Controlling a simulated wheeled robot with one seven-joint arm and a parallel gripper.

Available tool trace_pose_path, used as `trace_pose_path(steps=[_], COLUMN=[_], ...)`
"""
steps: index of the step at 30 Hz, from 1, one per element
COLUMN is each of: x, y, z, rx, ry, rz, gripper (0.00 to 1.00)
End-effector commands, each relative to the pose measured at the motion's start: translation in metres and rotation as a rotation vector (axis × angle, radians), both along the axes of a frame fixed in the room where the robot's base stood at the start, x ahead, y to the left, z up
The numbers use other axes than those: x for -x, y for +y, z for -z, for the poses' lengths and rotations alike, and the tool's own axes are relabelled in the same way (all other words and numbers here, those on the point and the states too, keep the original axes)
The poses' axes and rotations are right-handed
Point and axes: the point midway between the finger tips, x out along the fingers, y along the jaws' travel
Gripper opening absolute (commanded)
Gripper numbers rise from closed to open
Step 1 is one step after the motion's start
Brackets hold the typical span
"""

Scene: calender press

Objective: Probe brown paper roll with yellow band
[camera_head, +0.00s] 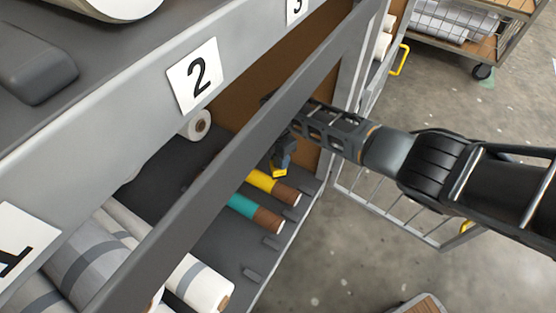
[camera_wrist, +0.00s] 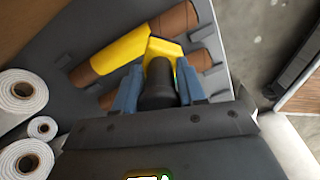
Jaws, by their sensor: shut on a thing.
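The brown paper roll with yellow band (camera_head: 262,181) lies on the dark shelf under the number 2 sign, partly hidden by the grey rail. In the wrist view a yellow-banded brown roll (camera_wrist: 120,50) lies diagonally at upper left. My gripper (camera_wrist: 158,88) has its blue fingers shut on a dark probe (camera_wrist: 157,90) with a yellow head (camera_wrist: 163,46). The head is just over or against the yellow-banded roll; I cannot tell whether they touch. In the head view the probe's yellow end (camera_head: 279,172) shows above the roll, below my gripper (camera_head: 284,150).
A brown roll with a teal band (camera_head: 243,211) lies beside it. White rolls (camera_head: 198,282) are at left. A grey rail (camera_head: 225,150) crosses in front of the shelf, close to my arm. An open wire gate (camera_head: 390,207) stands at right, with clear floor beyond.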

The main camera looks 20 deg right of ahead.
Motion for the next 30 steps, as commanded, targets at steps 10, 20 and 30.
trace_pose_path(steps=[10,20,30], x=[0.000,0.000,0.000], y=[0.000,0.000,0.000], z=[0.029,0.065,0.076], rx=[0.000,0.000,0.000], ry=[0.000,0.000,0.000], rz=[0.003,0.004,0.004], gripper=[0.05,0.05,0.05])
